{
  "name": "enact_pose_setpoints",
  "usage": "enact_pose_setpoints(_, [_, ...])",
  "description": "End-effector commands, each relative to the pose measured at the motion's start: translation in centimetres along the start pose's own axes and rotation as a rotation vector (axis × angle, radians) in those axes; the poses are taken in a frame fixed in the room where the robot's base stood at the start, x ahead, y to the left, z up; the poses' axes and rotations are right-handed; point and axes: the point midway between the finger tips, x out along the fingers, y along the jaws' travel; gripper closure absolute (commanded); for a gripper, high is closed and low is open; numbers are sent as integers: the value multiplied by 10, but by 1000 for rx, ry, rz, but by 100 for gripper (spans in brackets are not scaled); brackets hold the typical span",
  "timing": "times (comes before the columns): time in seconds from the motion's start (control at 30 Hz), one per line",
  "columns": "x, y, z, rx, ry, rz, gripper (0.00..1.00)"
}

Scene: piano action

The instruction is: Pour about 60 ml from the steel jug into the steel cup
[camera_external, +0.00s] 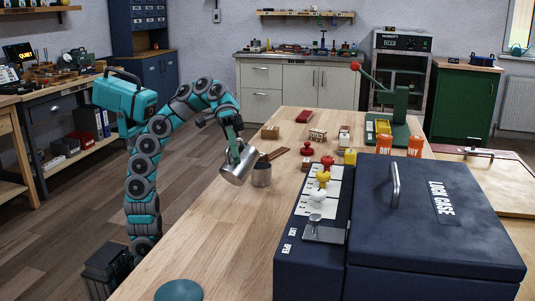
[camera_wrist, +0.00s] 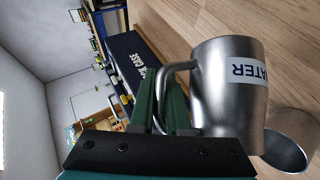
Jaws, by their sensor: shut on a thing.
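The steel jug (camera_external: 239,165) is tilted in the air above the left side of the wooden table. It also shows in the wrist view (camera_wrist: 230,90), with a label reading "WATER". My gripper (camera_external: 237,143) is shut on the jug's handle. The steel cup (camera_external: 262,175) stands upright on the table, just right of the jug and close to it. In the wrist view the cup (camera_wrist: 291,147) shows its open rim near the jug at the lower right. No stream of liquid is visible, and the jug's inside is hidden.
The dark blue lock case (camera_external: 425,215) fills the table's right front, beside a panel of coloured knobs (camera_external: 322,178). Small blocks and stamps (camera_external: 308,151) lie behind the cup. A teal disc (camera_external: 179,290) lies at the front. The table's left front is otherwise clear.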

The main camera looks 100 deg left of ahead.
Motion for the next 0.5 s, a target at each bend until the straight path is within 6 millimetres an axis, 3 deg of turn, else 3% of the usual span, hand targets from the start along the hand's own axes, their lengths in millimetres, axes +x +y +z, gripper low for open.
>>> enact_pose_setpoints(0.5, [-9,6,-7,-62,-18,61,100])
